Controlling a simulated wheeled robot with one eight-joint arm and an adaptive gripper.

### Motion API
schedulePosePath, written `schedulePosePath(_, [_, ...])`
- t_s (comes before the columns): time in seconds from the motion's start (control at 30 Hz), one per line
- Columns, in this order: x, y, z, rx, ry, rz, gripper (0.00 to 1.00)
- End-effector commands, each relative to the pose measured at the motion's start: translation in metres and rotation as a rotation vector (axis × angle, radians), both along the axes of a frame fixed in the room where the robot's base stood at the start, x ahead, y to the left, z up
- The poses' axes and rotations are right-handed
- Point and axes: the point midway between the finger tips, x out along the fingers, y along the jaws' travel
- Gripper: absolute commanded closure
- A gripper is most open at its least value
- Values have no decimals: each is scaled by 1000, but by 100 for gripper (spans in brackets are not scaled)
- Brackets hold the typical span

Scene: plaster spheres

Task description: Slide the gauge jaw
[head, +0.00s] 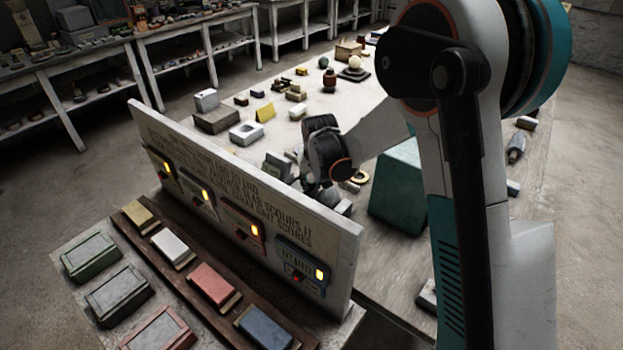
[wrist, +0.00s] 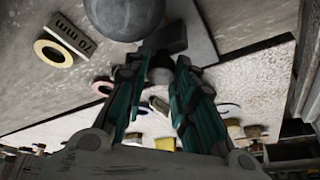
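In the wrist view my gripper (wrist: 161,62) has its two teal fingers apart, one on each side of a rounded grey knob (wrist: 160,74). The knob almost fills the gap; I cannot tell whether the fingers press on it. A dark block (wrist: 171,36) stands just beyond the fingertips, beside a large grey sphere (wrist: 124,14). The block looks like the gauge jaw, but I cannot be sure. In the head view the upright panel (head: 250,180) and my own arm partly hide the gripper and gauge; a grey sphere (head: 333,201) shows just behind the panel.
A plate marked 70 mm (wrist: 75,35) and a pale ring (wrist: 52,51) lie near the sphere. A teal block (head: 400,187) stands right of my wrist.

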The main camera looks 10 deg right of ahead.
Motion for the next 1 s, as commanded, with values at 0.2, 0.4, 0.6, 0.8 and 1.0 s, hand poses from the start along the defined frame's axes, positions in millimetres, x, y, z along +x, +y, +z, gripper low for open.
schedulePosePath(0.2, [1,1,0,1,0,0,100])
schedulePosePath(0.4, [19,19,0,1,0,1,100])
schedulePosePath(0.6, [25,26,1,2,-2,1,100])
schedulePosePath(0.8, [25,26,1,3,-3,1,68])
schedulePosePath(1.0, [24,25,0,2,-1,1,68])
